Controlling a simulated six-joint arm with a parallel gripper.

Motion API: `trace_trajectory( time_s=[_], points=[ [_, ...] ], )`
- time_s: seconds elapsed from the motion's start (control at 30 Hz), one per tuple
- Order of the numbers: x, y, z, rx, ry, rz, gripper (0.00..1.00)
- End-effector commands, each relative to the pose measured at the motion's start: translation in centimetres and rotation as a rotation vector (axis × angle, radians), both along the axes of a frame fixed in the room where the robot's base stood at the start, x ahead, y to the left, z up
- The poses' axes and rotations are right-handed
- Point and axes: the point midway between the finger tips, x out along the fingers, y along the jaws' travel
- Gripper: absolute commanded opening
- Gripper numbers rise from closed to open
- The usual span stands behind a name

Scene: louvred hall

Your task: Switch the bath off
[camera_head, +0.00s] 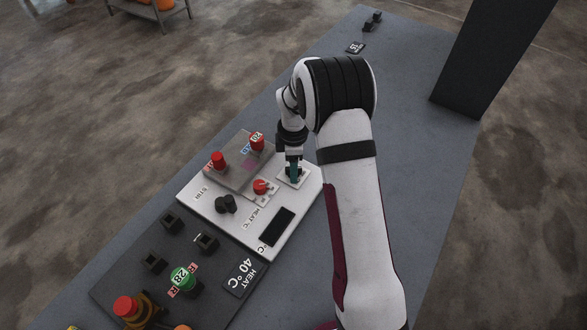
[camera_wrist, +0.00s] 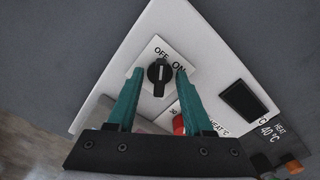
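The bath's white control panel (camera_head: 205,215) lies on the grey bench; it also shows in the wrist view (camera_wrist: 208,55). Near its corner is a black rotary knob (camera_wrist: 159,77) on a white plate marked OFF and ON. The knob's pale pointer line faces roughly up in the wrist view, close to the OFF lettering. My gripper (camera_wrist: 159,72) is open, with one teal finger on each side of the knob and a visible gap to it on both sides. In the head view my gripper (camera_head: 293,168) points down over the plate and hides the knob.
The panel also carries a red knob (camera_head: 261,187), a black knob (camera_head: 226,204) and a dark display (camera_head: 277,227). A dark block (camera_head: 215,290) marked HEAT 40 °C holds a green-capped item (camera_head: 183,277). A dark column (camera_head: 485,60) stands at upper right.

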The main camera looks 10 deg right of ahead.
Motion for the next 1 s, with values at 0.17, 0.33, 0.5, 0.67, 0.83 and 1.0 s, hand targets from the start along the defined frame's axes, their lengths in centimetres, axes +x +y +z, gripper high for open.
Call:
trace_trajectory(
  time_s=[0.17,0.33,0.5,0.67,0.83,1.0],
  points=[
    [0.0,0.0,0.2,0.0,-0.001,-0.001,0.51],
    [0.1,0.0,2.9,0.0,-0.003,-0.001,0.51],
    [0.1,0.0,5.7,-0.001,-0.003,0.0,0.51],
    [0.0,0.0,7.0,-0.001,0.0,-0.001,0.51],
    [0.0,0.0,7.0,-0.001,0.0,-0.001,0.51],
    [0.1,0.0,8.0,-0.001,-0.004,0.0,0.51]
  ],
)
